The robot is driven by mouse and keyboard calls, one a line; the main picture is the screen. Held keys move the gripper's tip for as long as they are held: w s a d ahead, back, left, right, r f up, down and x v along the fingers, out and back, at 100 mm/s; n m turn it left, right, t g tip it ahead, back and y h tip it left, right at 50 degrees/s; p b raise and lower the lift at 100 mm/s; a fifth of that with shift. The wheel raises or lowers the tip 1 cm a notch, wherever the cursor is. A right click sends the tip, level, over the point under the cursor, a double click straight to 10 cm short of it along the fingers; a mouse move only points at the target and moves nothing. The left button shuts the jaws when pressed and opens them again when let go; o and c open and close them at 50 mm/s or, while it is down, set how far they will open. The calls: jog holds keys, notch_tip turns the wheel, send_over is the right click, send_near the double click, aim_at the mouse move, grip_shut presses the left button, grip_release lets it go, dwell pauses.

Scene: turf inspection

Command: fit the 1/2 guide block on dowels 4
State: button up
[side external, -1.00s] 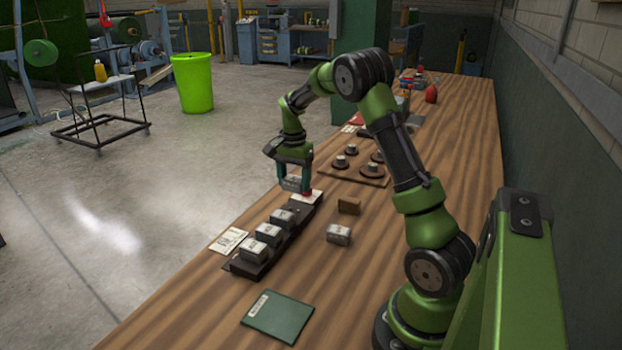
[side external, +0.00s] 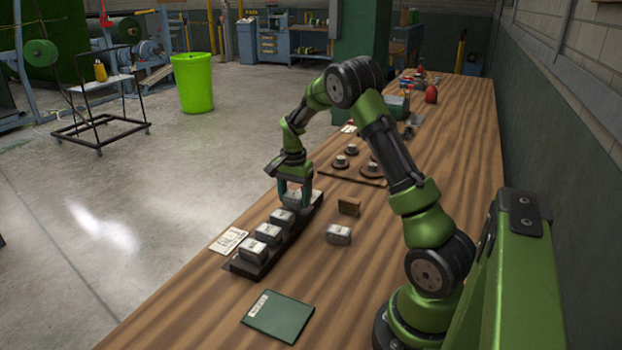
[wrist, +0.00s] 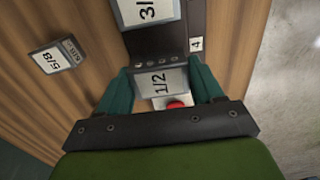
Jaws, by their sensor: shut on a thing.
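My gripper (side external: 294,192) is shut on the grey 1/2 guide block (side external: 292,201), over the far end of the dark rail (side external: 236,266). In the wrist view the block's 1/2 label (wrist: 160,82) shows between the two teal fingers. A row of small round spots (wrist: 152,63) lies at the block's edge; I cannot tell whether they are dowels or holes. The label 4 (wrist: 196,44) is on the rail beside it. The block's underside is hidden, so I cannot tell whether it sits on the dowels.
Several similar blocks (side external: 268,233) stand along the rail. A loose 5/8 block (wrist: 52,58) and a brown block (side external: 349,206) lie to the right. A green folder (side external: 278,316) lies in front. A red button-like thing (wrist: 177,104) is close to the held block.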

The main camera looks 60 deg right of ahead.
jog(key=shift+f, duration=1.15)
jog(key=o, duration=1.2)
notch_tip(320, 180, up, 17)
